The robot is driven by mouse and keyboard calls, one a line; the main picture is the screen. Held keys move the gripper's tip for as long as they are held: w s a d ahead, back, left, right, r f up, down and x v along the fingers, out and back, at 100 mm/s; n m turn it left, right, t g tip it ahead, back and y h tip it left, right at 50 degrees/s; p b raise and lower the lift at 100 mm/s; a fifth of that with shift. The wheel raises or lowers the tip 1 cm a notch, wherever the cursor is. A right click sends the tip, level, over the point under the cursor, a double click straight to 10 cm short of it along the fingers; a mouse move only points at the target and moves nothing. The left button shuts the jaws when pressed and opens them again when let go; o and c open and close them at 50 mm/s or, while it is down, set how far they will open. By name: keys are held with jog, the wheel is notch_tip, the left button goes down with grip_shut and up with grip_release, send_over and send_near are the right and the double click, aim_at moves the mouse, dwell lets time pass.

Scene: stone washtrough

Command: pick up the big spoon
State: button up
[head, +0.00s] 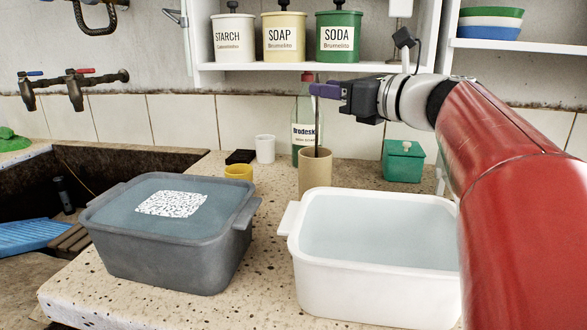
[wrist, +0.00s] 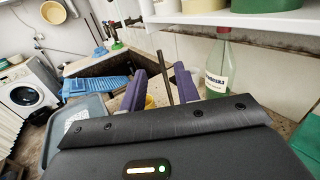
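The big spoon shows as a thin dark upright handle (head: 317,128) standing in a tan cylindrical holder (head: 315,174); its lower end is hidden inside. My gripper (head: 316,89) is level with the upper part of the handle, its purple fingers reaching it from the right in the head view. In the wrist view, my gripper (wrist: 160,85) has its two purple fingers apart, with the spoon handle (wrist: 165,72) showing in the gap between them.
A green-tinted bottle (head: 304,108) stands just behind the holder. A white water-filled basin (head: 375,280) is in front, a grey basin (head: 160,255) to the left. A shelf (head: 300,72) hangs above.

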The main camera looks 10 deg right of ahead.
jog(key=p+x, duration=0.1)
jog(key=x, duration=0.4)
jog(key=shift+w+d+r, duration=0.1)
jog(key=shift+w+r, duration=0.1)
jog(key=shift+w, duration=0.1)
jog(key=shift+c, duration=0.4)
grip_shut()
